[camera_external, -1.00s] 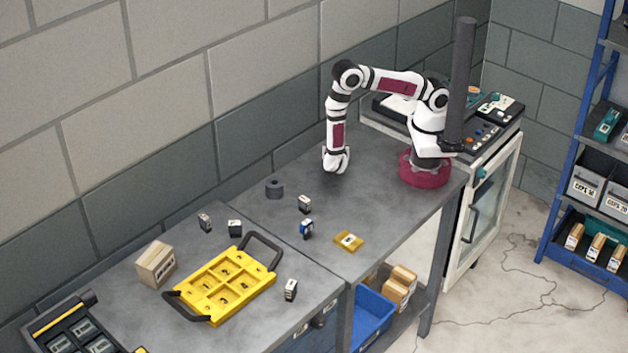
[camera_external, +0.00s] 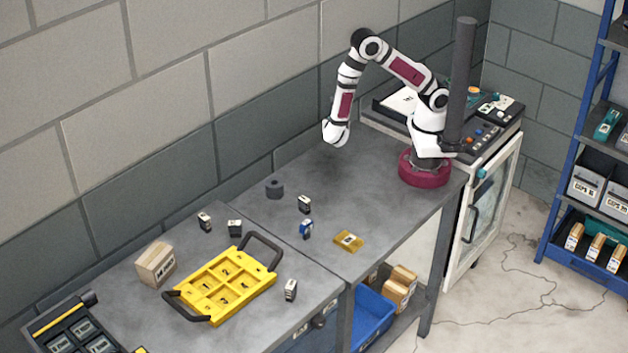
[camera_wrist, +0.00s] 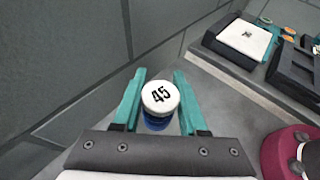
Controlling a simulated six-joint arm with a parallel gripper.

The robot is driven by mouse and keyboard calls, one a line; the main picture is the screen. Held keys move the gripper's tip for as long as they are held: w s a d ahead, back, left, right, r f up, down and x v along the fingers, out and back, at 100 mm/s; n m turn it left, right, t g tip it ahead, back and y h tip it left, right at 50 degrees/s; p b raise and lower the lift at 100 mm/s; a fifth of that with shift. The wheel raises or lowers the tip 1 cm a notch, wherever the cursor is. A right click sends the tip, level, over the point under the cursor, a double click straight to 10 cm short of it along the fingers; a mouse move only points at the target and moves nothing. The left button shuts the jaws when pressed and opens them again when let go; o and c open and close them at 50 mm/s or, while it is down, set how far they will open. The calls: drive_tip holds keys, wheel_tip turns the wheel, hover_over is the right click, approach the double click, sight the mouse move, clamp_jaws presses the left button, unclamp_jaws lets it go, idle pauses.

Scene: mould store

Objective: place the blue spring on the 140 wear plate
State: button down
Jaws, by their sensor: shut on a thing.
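In the wrist view my gripper (camera_wrist: 160,76) has its teal fingers on either side of a blue piece with a round white top marked 45 (camera_wrist: 160,95). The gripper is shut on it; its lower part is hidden. In the external view my gripper (camera_external: 336,134) is above the back of the grey bench, and the held piece cannot be made out there. A flat brass-yellow plate (camera_external: 348,241) with a small white label lies near the bench's front edge; its number is too small to read. Another small blue-and-white piece (camera_external: 306,229) stands left of this plate.
A dark ring (camera_external: 274,188) and a black-and-white piece (camera_external: 304,204) stand on the bench. A yellow tray (camera_external: 226,283) with black handles, a cardboard box (camera_external: 155,264) and several small pieces are on the left bench. The bench between my gripper and the brass plate is clear.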

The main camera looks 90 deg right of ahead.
drive_tip(key=n+t+y, duration=1)
drive_tip(key=n+t, duration=0.4)
drive_tip(key=n, duration=0.2)
hover_over(340, 239)
drive_tip(key=f, duration=0.3)
drive_tip(key=shift+d+f, duration=0.2)
drive_tip(key=shift+f, duration=0.2)
wheel_tip(340, 239, down, 3)
drive_tip(key=shift+a+f, duration=0.1)
drive_tip(key=shift+f, duration=0.4)
drive_tip(key=shift+c, duration=2.2)
unclamp_jaws()
drive_tip(key=shift+f, duration=0.1)
